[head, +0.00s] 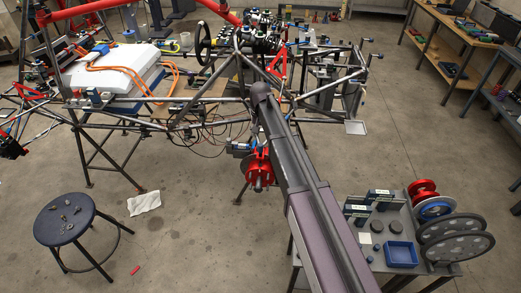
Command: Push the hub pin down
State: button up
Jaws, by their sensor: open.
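A red hub (259,164) hangs at the front of the tube chassis (205,106), left of my arm. A small grey round part shows at its lower middle; I cannot tell whether this is the hub pin. A small dark block with blue (238,148) sits just left of the hub. My arm runs from the bottom right up to the middle and covers the hub's right side. I cannot make out my gripper; it seems hidden behind the arm.
A round stool (65,220) with small parts stands at the left. A cart (412,234) with boxes, a blue tray (400,254) and discs stands right of my arm. A white cloth (144,202) and a red piece (135,269) lie on open floor.

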aim_at(260, 145)
jog(key=shift+f+b, duration=3.15)
jog(key=shift+f, duration=0.35)
